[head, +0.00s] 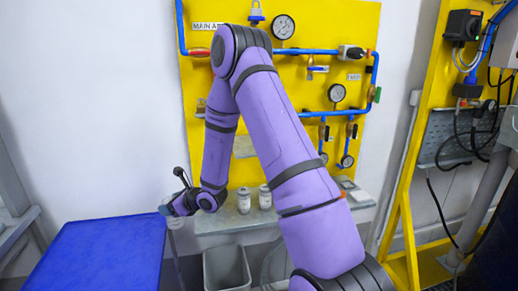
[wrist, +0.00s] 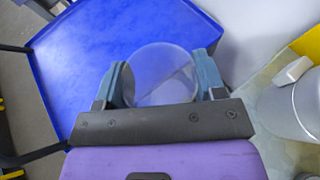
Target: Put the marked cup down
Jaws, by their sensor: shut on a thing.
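In the wrist view, a round, see-through cup (wrist: 160,82) sits between the two blue-grey fingers of my gripper (wrist: 162,70). The fingers touch it on both sides, so my gripper is shut on it. I cannot make out a mark on the cup. Blue shows through it from the blue tabletop (wrist: 90,65) beyond. In the head view, my gripper (head: 168,210) is at the right edge of the blue tabletop (head: 100,252), and the cup is too small and faint there to tell clearly.
A pale shelf (head: 215,222) below the yellow panel (head: 300,90) holds two white canisters (head: 244,201), (head: 265,197). A grey bin (head: 227,268) stands below it. A canister (wrist: 292,105) is close on the right in the wrist view. The blue tabletop looks clear.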

